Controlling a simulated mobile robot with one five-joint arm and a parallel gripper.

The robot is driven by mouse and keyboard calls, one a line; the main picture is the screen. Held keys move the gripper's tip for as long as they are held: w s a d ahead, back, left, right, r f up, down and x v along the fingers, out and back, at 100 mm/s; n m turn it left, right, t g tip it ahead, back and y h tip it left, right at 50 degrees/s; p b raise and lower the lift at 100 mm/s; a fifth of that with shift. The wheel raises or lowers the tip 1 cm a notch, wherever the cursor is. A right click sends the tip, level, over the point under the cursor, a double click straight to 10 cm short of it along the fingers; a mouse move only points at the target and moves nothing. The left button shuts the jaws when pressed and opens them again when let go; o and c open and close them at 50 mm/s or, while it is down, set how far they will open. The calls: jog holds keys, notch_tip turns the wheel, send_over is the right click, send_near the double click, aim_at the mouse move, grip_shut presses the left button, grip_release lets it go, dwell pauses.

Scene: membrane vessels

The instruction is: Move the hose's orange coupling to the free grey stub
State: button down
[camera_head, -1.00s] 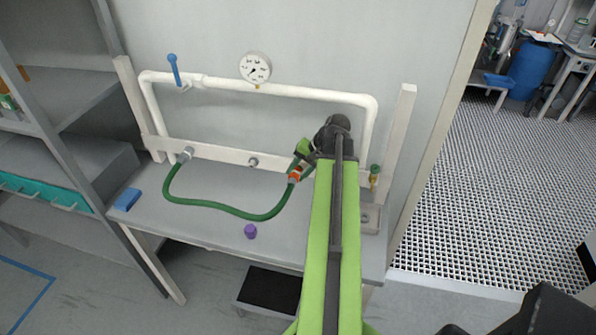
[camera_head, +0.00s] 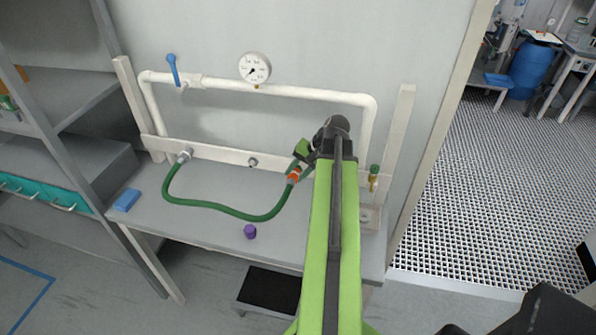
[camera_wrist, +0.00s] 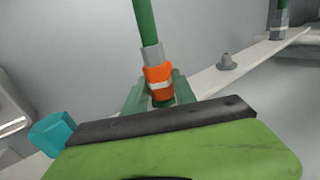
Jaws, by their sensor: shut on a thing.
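The green hose (camera_head: 222,208) runs from its fixed grey end (camera_head: 184,156) at the left of the white rail and sags over the bench to the orange coupling (camera_head: 293,175). My gripper (camera_head: 301,160) is shut on the coupling, which also shows between the fingers in the wrist view (camera_wrist: 158,82). The free grey stub (camera_head: 253,162) sticks out of the rail left of my gripper, apart from the coupling. It also shows in the wrist view (camera_wrist: 227,62), right of the coupling. My arm hides part of the rail's right side.
A purple piece (camera_head: 250,231) and a blue block (camera_head: 127,200) lie on the bench. A brass valve with a green handle (camera_head: 374,177) is at the rail's right end. A white pipe with a gauge (camera_head: 254,68) and a blue lever (camera_head: 173,70) rises above the rail.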

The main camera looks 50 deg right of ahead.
aim_at(292, 183)
jog(key=shift+s+a, duration=0.4)
jog(key=shift+a, duration=0.35)
jog(key=shift+s+a, duration=0.35)
jog(key=shift+a, duration=0.4)
jog(key=shift+s+a, duration=0.4)
jog(key=shift+a, duration=0.35)
jog(key=shift+d+m, duration=0.25)
jog(key=shift+m, duration=0.05)
jog(key=shift+w+d+m+h, duration=0.2)
jog(key=shift+w+d+m, duration=0.1)
jog(key=shift+w, duration=0.3)
jog(key=shift+w+d+m+h, duration=0.2)
jog(key=shift+w+m, duration=0.1)
jog(key=shift+w, duration=0.25)
jog(key=w+a+n, duration=0.2)
jog(key=w+a, duration=0.9)
jog(key=shift+y, duration=0.4)
jog(key=shift+w+d, duration=0.35)
jog(key=shift+d, duration=0.5)
jog(key=shift+w+d, duration=0.35)
jog(key=shift+d, duration=0.45)
jog(key=shift+w+d, duration=0.35)
jog(key=shift+d, duration=0.5)
jog(key=shift+w+d, duration=0.3)
jog(key=shift+d, duration=0.2)
jog(key=shift+w+d, duration=0.25)
jog(key=shift+d, duration=0.25)
